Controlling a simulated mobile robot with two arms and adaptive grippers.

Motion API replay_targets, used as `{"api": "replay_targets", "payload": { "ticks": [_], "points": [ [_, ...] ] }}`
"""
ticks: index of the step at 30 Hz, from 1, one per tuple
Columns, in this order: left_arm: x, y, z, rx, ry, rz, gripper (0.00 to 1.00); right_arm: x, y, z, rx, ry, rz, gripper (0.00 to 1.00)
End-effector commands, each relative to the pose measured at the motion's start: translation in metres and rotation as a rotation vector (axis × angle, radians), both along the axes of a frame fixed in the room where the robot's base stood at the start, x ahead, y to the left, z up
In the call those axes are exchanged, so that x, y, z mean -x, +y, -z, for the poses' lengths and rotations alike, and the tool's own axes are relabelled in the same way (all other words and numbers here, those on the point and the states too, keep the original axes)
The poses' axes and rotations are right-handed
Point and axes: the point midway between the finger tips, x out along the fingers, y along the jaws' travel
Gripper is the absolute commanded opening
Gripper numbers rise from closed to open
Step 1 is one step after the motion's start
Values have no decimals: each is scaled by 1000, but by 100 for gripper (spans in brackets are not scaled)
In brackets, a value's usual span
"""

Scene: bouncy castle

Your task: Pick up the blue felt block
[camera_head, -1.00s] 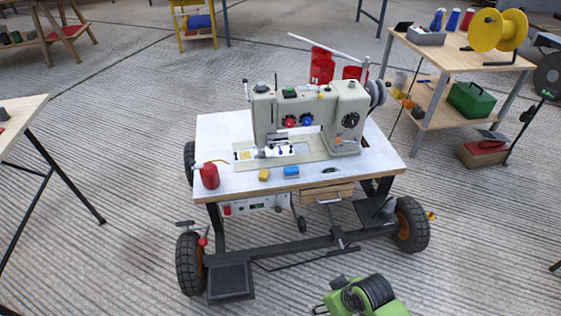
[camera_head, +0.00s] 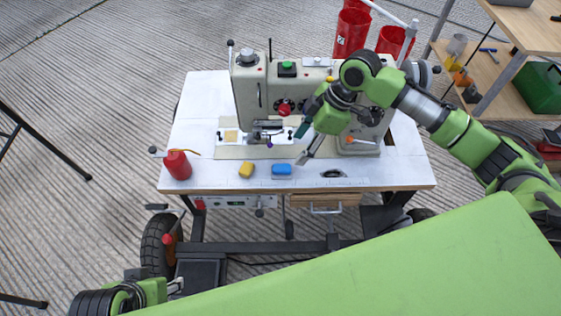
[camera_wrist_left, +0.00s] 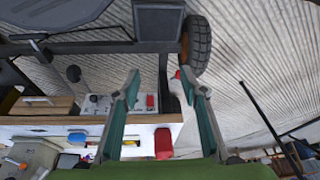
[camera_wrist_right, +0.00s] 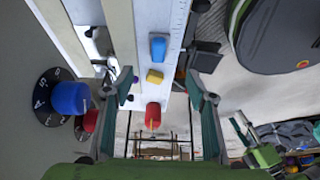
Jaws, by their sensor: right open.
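The blue felt block (camera_head: 282,171) lies on the white sewing table (camera_head: 200,127) near its front edge, right of a yellow block (camera_head: 246,170). My right gripper (camera_head: 304,146) is open and empty, above the table just behind and right of the blue block. In the right wrist view, the blue block (camera_wrist_right: 157,48) shows beyond the open fingers (camera_wrist_right: 162,86), not between them. My left gripper (camera_wrist_left: 157,80) is open and empty in the left wrist view, below the tabletop in front of the table. A blue thing at the table edge (camera_wrist_left: 77,137) there is probably the block.
A sewing machine (camera_head: 255,95) stands behind the blocks. A red can (camera_head: 177,165) stands at the table's left end. A small dark part (camera_head: 333,173) lies right of the blue block. The front strip between can and blocks is clear.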

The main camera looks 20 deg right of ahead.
Motion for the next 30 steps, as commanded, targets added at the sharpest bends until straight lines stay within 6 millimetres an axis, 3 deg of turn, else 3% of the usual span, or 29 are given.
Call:
{"api": "replay_targets", "payload": {
  "ticks": [2, 12, 23, 30],
  "points": [
    [0, 0, 8, 0, 1, 0, 40, 0, 8, 20, -3, 4, -2, 51],
    [-68, -20, -12, 57, -280, 24, 40, -6, 23, 57, -3, 2, 0, 51],
    [-97, -30, -29, 87, -413, 34, 40, -9, 29, 71, -2, 0, 1, 51],
    [-131, -42, -55, 126, -597, 47, 40, -14, 36, 87, -2, 0, 1, 51]
  ]
}}
